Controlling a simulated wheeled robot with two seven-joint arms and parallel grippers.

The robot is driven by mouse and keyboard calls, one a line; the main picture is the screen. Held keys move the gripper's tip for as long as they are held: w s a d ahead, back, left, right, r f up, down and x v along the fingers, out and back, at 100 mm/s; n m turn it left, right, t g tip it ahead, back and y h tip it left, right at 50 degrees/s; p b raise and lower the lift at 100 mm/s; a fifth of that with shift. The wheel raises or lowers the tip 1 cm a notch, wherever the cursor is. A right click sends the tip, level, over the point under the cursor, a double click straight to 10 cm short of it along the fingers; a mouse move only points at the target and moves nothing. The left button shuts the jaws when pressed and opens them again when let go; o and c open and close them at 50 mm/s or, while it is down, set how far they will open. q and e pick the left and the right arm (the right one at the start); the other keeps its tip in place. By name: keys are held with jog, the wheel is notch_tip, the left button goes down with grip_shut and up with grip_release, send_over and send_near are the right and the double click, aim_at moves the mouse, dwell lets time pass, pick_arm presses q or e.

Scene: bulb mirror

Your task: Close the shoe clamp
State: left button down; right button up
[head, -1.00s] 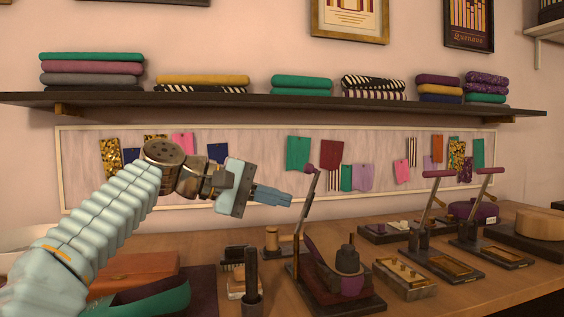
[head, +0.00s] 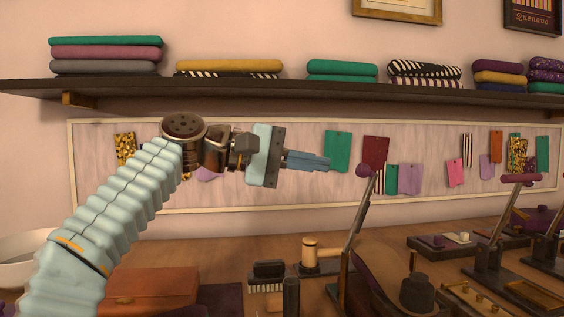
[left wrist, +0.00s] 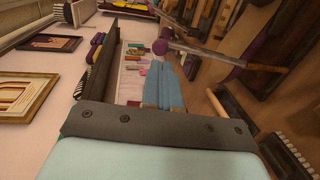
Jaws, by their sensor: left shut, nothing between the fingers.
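The shoe clamp (head: 362,285) stands on the workbench, cut off by the lower edge of the head view. Its metal lever (head: 355,220) stands raised, leaning slightly right towards the top, and ends in a round purple knob (head: 366,171). My left gripper (head: 328,163) is shut and empty, its blue fingers pointing right. The fingertips are just left of the knob and about level with it, with a small gap in the picture. In the left wrist view the knob (left wrist: 160,47) shows just past the fingertips (left wrist: 172,62); I cannot tell the depth gap. My right gripper is out of view.
Two other lever presses with purple handles (head: 521,178) stand to the right. A brush (head: 268,270) and a wooden-headed mallet (head: 318,250) lie left of the clamp. A shelf (head: 300,88) with folded cloth runs above. The air around the knob is clear.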

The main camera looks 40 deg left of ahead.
aim_at(358, 169)
pick_arm(q)
jog(key=x, duration=0.5)
jog(key=shift+d, duration=0.1)
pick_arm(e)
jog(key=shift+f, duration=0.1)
pick_arm(q)
jog(key=shift+w, duration=0.1)
